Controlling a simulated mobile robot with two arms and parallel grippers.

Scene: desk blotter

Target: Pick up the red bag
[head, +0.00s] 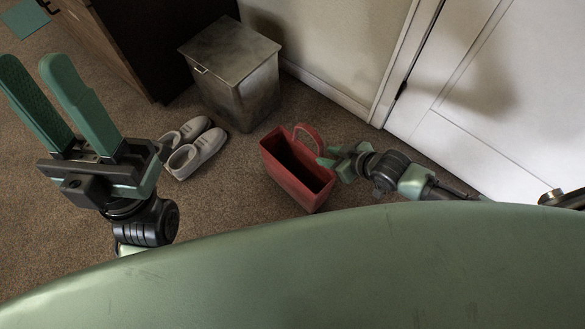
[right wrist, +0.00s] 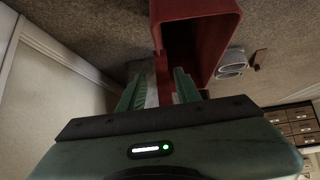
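The red bag (head: 290,178) stands upright on the carpet in the head view, its top open and its loop handle (head: 309,130) raised at the back. My right gripper (head: 337,156) is at the bag's right side, close to the handle. In the right wrist view the bag (right wrist: 205,45) fills the top middle, and a narrow red part of it reaches down between the two spread fingers (right wrist: 160,88). Whether the fingers touch it I cannot tell. My left gripper (head: 30,65) is open and empty, raised at the left, away from the bag.
A lidded grey metal bin (head: 232,80) stands behind the bag by the wall. A pair of light grey shoes (head: 195,150) lies left of the bag. A white door (head: 490,90) is close behind my right arm. A dark wooden cabinet (head: 125,50) is at the upper left.

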